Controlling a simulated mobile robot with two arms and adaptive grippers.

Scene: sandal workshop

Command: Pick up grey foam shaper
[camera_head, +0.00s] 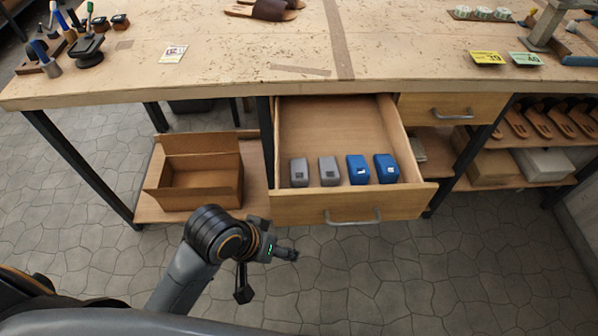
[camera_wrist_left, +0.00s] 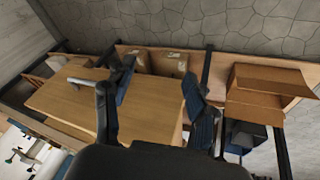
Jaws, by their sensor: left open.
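Two grey foam shapers, the left one (camera_head: 299,172) and the right one (camera_head: 328,171), stand side by side near the front of the open drawer (camera_head: 350,207). My left gripper (camera_head: 267,273) is open and empty in front of the drawer's lower left corner, apart from the shapers. In the left wrist view its two fingers (camera_wrist_left: 155,103) are spread wide, with the drawer's wooden front (camera_wrist_left: 152,108) beyond them. The shapers do not show in that view. My right gripper is not in view.
Two blue shapers (camera_head: 372,169) stand right of the grey ones. An open cardboard box (camera_head: 201,188) sits on the low shelf left of the drawer. The workbench top (camera_head: 250,60) overhangs the drawer's back. A closed drawer (camera_head: 452,108) is at right. The drawer's rear floor is clear.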

